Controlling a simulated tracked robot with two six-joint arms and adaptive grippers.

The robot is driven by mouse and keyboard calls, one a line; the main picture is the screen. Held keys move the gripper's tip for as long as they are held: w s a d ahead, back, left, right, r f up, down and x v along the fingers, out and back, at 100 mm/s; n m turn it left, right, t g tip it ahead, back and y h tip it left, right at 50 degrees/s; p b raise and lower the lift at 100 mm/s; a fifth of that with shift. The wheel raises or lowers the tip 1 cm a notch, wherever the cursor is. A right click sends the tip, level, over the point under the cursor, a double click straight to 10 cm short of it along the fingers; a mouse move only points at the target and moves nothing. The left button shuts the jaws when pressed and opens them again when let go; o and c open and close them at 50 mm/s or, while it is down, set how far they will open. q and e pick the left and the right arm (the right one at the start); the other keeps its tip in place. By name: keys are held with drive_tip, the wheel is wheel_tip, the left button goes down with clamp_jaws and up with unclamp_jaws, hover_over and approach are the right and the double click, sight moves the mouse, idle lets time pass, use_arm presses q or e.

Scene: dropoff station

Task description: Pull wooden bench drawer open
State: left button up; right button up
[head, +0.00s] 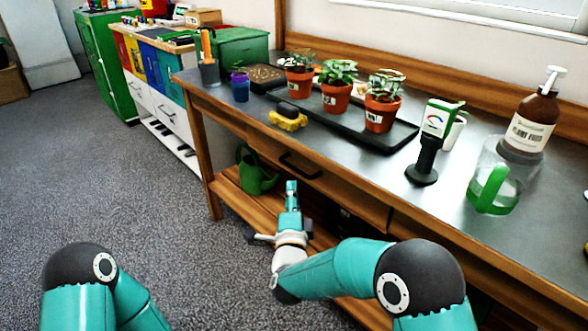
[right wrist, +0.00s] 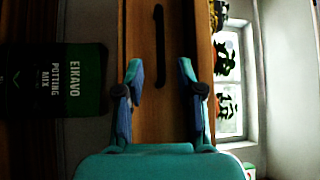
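The wooden bench drawer (head: 346,200) is under the dark bench top and looks shut, its front about flush with the bench. Its black bar handle (head: 299,167) is on the front. In the right wrist view the handle (right wrist: 160,45) runs upright on the brown drawer front (right wrist: 142,60), ahead of the fingers and between their lines. My right gripper (head: 291,188) is in front of and just below the handle, apart from it. In the right wrist view its two fingers (right wrist: 161,88) are spread with nothing between them. My left gripper is out of view; only part of that arm shows.
A green watering can (head: 257,172) stands on the lower shelf, left of my right gripper. The bench top holds potted plants (head: 336,88) on a black tray, a yellow object (head: 288,119) and a bottle (head: 530,122). The grey floor (head: 120,190) at left is clear.

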sight(294, 169)
drive_tip(key=w, duration=0.6)
drive_tip(key=w+r, duration=0.1)
drive_tip(key=w, duration=0.2)
drive_tip(key=shift+w+r, duration=0.1)
drive_tip(key=shift+w, duration=0.25)
clamp_jaws()
